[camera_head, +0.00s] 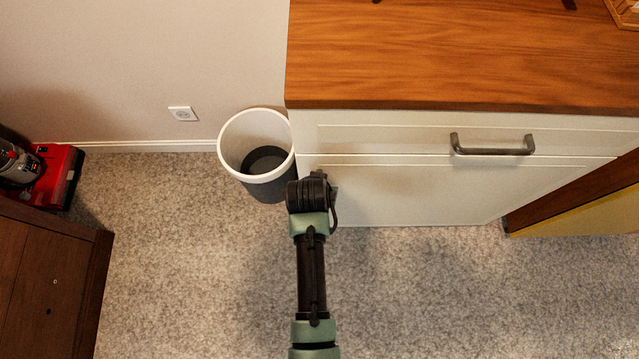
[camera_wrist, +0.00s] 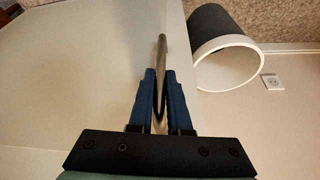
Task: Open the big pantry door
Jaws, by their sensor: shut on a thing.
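The big pantry door (camera_head: 420,195) is the white panel under the drawer in the head view, and it looks closed. Its pale face also fills the left of the wrist view (camera_wrist: 75,85). My gripper (camera_head: 318,190) is at the left part of the door, with its fingers hidden from the head camera. In the wrist view, the blue fingers of my gripper (camera_wrist: 161,95) are shut around a thin grey bar, which looks like the door handle (camera_wrist: 162,52). The handle is hidden behind my wrist in the head view.
A white-rimmed bin (camera_head: 258,150) stands just left of the cabinet, close to my gripper. A drawer with a grey handle (camera_head: 492,146) is above the door. A red machine (camera_head: 58,175) and a brown cabinet (camera_head: 45,280) are at left. Carpet (camera_head: 190,270) is clear in front.

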